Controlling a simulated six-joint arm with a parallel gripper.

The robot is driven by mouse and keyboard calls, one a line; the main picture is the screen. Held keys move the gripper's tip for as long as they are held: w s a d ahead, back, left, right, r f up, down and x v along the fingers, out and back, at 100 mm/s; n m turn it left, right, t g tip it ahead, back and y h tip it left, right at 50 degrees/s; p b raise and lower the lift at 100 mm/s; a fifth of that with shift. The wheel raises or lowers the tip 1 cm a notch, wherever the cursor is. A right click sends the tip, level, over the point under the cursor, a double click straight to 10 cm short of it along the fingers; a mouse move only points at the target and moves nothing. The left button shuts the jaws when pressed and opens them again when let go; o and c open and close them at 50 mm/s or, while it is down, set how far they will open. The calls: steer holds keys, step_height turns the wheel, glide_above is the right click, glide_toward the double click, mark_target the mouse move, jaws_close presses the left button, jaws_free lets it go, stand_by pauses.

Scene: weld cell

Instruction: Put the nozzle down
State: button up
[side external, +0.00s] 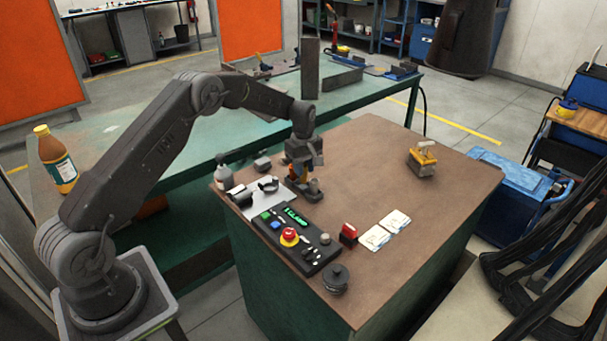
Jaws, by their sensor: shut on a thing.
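My gripper (304,163) points down over the back left part of the brown cabinet top (380,160). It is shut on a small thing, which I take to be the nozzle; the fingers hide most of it. Directly below the gripper is a small dark holder (305,190) with an orange part beside it. I cannot tell whether the held thing touches the holder.
A black control box (297,240) with a red button lies in front of the gripper. The back middle is clear.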

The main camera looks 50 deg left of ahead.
steer(key=shift+f, duration=1.3)
steer(key=shift+f, duration=0.1)
steer(key=o, duration=0.9)
